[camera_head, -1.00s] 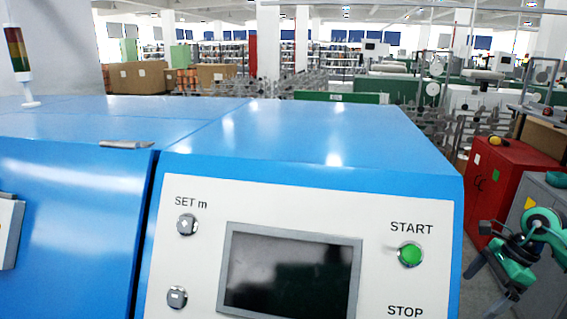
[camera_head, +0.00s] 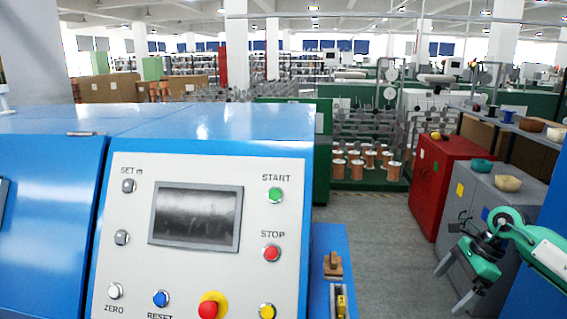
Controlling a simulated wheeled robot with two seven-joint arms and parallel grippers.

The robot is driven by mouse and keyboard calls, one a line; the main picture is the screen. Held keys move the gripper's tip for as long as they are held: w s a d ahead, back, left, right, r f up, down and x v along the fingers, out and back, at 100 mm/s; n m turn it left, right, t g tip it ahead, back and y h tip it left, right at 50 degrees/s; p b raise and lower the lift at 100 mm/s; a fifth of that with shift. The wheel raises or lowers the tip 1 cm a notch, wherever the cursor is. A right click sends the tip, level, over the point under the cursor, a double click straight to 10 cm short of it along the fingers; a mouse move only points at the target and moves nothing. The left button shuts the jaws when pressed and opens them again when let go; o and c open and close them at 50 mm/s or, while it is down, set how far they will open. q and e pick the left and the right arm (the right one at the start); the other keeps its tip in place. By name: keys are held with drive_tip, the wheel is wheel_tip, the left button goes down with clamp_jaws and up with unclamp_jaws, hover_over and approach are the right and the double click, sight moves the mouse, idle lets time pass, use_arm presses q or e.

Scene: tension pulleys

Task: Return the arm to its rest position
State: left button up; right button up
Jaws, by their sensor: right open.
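My right arm, green and white, comes in at the right edge of the head view. Its right gripper (camera_head: 453,283) points down and to the left, with its two pale fingers spread apart and nothing between them. It is in front of the grey cabinet, right of the blue machine (camera_head: 235,122) and apart from its control panel (camera_head: 140,250). My left gripper is not in view.
The panel has a dark screen (camera_head: 197,217), a green START button (camera_head: 275,195), a red STOP button (camera_head: 271,253) and a red emergency knob (camera_head: 208,309). A red cabinet (camera_head: 452,180) and a grey cabinet (camera_head: 515,207) stand right. Grey floor (camera_head: 365,235) lies clear between.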

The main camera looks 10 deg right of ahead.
drive_tip(key=w+a+f+m+t+y, duration=0.3)
drive_tip(key=w+a+f+m+t, duration=0.15)
drive_tip(key=f+m, duration=0.45)
drive_tip(key=w+a+f+m+t+y, duration=0.35)
drive_tip(key=w+f+m, duration=0.2)
drive_tip(key=f, duration=0.65)
drive_tip(key=s+d+f+m+t+h, duration=0.1)
drive_tip(key=s+f+m+t+h, duration=0.2)
drive_tip(key=f+m, duration=0.65)
drive_tip(key=s+f+m+h, duration=0.45)
drive_tip(key=f+m, duration=0.25)
drive_tip(key=f, duration=0.6)
drive_tip(key=s+a+f+m+g+h, duration=0.35)
drive_tip(key=s+f+m, duration=0.55)
drive_tip(key=s+f, duration=0.85)
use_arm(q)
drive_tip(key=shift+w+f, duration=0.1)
use_arm(e)
drive_tip(key=s+a+f+m+g, duration=0.2)
drive_tip(key=s+a+f, duration=0.2)
drive_tip(key=s, duration=0.5)
drive_tip(key=s+a+f+m+g, duration=0.3)
drive_tip(key=s+a+f, duration=0.1)
drive_tip(key=s, duration=0.6)
drive_tip(key=s+a+f+m+g, duration=0.2)
drive_tip(key=s+a+f+g, duration=0.1)
drive_tip(key=s, duration=0.6)
drive_tip(key=shift+s+a+f+m, duration=0.4)
drive_tip(key=shift+a+f, duration=0.05)
drive_tip(key=shift+a, duration=0.35)
